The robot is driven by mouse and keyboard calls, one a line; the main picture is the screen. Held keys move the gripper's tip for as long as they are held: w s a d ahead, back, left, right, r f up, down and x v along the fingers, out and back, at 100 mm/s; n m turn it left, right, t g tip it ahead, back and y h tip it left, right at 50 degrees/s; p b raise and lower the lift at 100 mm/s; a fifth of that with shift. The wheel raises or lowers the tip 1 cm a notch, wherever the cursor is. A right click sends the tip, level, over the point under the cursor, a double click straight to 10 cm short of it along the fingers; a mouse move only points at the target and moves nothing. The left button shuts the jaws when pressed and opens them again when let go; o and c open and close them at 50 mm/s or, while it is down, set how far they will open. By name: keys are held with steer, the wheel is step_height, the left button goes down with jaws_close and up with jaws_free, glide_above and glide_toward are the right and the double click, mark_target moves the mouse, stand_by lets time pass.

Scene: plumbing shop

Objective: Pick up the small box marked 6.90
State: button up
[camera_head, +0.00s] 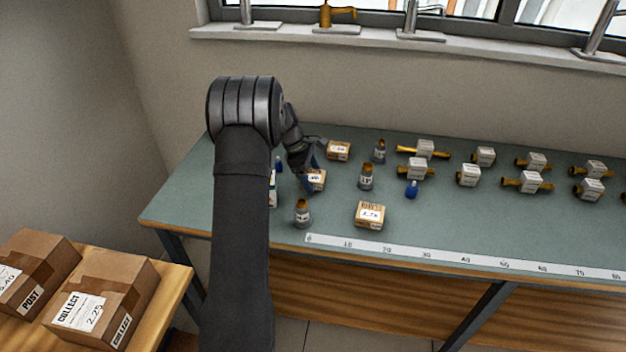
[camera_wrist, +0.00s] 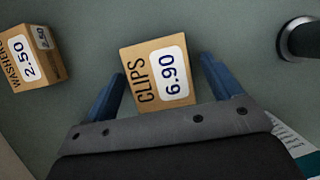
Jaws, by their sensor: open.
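The small cardboard box marked CLIPS 6.90 (camera_wrist: 146,92) lies on the green bench top, between the two blue fingers of my gripper (camera_wrist: 160,88) in the wrist view. The fingers are open, one on each side of the box, with a gap visible on the right. In the head view the box (camera_head: 317,180) is partly hidden by my gripper (camera_head: 308,180), which is low over it near the left end of the bench. I cannot tell how far above the bench the fingertips are.
A box marked WASHERS 2.50 (camera_wrist: 34,62) sits to the left in the wrist view. A box marked 2.75 (camera_head: 369,215) and small bottles (camera_head: 366,177) (camera_head: 302,213) stand nearby. Brass fittings with tags (camera_head: 425,150) fill the right. Parcels (camera_head: 103,297) lie on a lower wooden table.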

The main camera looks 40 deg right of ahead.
steer(key=c, duration=1.1)
steer(key=shift+r, duration=0.1)
steer(key=shift+c, duration=0.2)
